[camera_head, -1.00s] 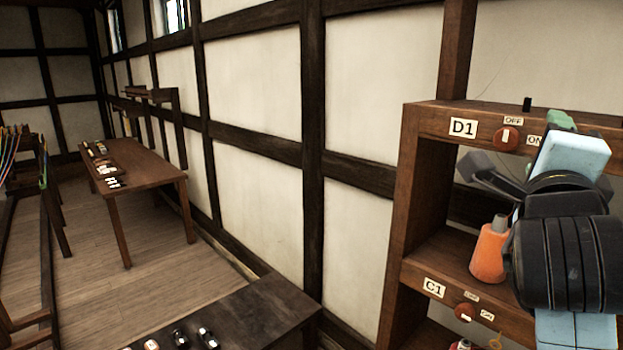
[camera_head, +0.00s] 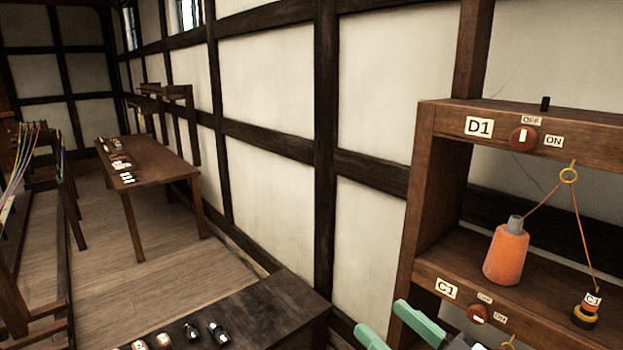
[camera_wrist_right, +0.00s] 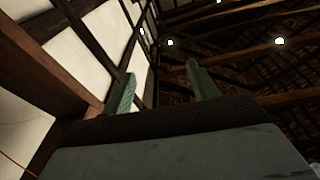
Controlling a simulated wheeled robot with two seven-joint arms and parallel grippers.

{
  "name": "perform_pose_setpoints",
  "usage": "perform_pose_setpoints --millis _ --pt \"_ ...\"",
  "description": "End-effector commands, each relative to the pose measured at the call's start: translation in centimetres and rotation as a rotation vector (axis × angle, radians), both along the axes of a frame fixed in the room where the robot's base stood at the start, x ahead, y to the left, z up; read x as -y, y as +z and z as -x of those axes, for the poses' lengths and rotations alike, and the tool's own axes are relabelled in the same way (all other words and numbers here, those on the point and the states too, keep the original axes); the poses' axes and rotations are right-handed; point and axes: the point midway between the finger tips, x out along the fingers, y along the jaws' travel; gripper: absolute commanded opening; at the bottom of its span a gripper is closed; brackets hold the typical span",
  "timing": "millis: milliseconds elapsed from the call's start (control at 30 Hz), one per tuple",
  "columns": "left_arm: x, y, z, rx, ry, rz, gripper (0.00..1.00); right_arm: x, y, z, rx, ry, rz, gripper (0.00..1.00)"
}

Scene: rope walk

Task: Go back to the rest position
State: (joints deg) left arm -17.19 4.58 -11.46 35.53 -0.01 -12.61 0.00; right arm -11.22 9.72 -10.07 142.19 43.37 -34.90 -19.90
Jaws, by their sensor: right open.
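My right gripper (camera_head: 395,332) is at the bottom of the head view, in front of the wooden rack's lower left corner. Its two green fingers stand apart with nothing between them. In the right wrist view the same fingers (camera_wrist_right: 158,85) are spread and empty, pointing up toward the wall and the roof beams. My left gripper does not show in any view.
The wooden rack (camera_head: 425,190) on the right holds an orange cone spool (camera_head: 506,254), a thread through a ring (camera_head: 568,175), and a C1 bobbin (camera_head: 587,309). A dark low table (camera_head: 265,305) carries small bottles. A longer table (camera_head: 165,170) stands farther back; floor is clear between.

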Motion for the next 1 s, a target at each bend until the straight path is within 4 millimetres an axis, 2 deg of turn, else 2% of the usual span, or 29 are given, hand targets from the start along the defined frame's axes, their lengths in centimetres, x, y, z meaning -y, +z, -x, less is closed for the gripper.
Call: perform_pose_setpoints --millis 33,100,200,300,400,500,633,700,867,967,1000 --pt "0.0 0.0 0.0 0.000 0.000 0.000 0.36 0.2 -4.0 0.5 -0.129 -0.012 0.088 0.59" --pt "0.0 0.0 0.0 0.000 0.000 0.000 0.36 0.9 -9.2 1.6 -0.311 -0.037 0.206 0.59" --pt "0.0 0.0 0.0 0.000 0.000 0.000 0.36 2.9 -15.5 4.0 -0.555 -0.090 0.345 0.59" --pt "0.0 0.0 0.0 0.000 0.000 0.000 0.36 5.1 -20.0 6.8 -0.759 -0.149 0.449 0.59" --pt "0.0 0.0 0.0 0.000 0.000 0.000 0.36 7.2 -23.2 9.7 -0.932 -0.210 0.531 0.59" --pt "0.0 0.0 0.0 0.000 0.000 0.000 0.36 9.3 -25.5 12.7 -1.087 -0.274 0.600 0.59" --pt "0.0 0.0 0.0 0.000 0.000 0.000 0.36 11.9 -27.6 16.8 -1.276 -0.365 0.679 0.59" --pt "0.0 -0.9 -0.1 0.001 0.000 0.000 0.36 11.6 -30.6 15.9 -1.275 -0.356 0.678 0.59" --pt "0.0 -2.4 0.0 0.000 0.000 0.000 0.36 11.4 -36.5 15.2 -1.287 -0.346 0.685 0.59" --pt "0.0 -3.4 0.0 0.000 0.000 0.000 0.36 11.3 -40.8 15.0 -1.298 -0.340 0.690 0.59" --pt "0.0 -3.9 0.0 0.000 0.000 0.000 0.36 11.3 -42.7 15.0 -1.304 -0.336 0.693 0.59"
